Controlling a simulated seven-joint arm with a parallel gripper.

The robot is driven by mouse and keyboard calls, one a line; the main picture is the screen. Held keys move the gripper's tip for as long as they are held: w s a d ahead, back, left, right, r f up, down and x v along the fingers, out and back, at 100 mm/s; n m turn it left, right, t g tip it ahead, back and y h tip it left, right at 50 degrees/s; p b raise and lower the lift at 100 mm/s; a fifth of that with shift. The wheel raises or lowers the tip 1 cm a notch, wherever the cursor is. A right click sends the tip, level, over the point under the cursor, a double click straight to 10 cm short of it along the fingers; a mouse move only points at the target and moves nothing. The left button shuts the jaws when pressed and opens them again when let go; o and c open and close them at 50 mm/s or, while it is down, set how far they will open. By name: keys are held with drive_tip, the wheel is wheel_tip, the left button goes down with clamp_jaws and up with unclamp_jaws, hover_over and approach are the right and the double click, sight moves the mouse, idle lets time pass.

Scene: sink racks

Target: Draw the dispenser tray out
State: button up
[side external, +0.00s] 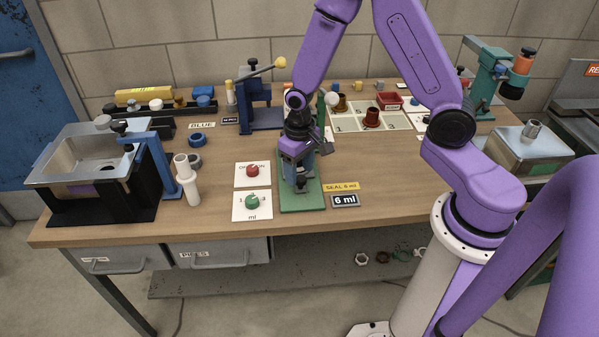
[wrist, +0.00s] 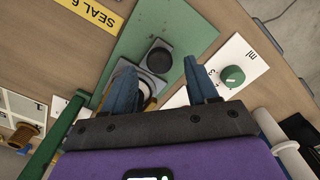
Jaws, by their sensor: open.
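The dispenser stands on a green base plate (side external: 302,204) near the front middle of the table. The plate also shows in the wrist view (wrist: 190,28). A black knob or handle (wrist: 158,58) sits on the plate at its front, with a pale round part partly visible behind it. It cannot be told how far the tray sits in or out. My gripper (side external: 305,160) is over the dispenser and hides much of it. In the wrist view my gripper's two blue fingers (wrist: 158,72) are apart, on either side of the knob, with nothing clearly held.
A green dial (side external: 252,202) and a red button (side external: 253,170) sit on white cards left of the plate. A yellow label (side external: 341,187) and a "6 ml" label (side external: 345,200) lie right. Bare table lies in front.

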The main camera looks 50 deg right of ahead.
drive_tip(key=shift+f, duration=0.8)
clamp_jaws()
drive_tip(key=s+a, duration=0.6)
drive_tip(key=shift+s+a, duration=0.35)
unclamp_jaws()
drive_tip(key=shift+s+a, duration=0.1)
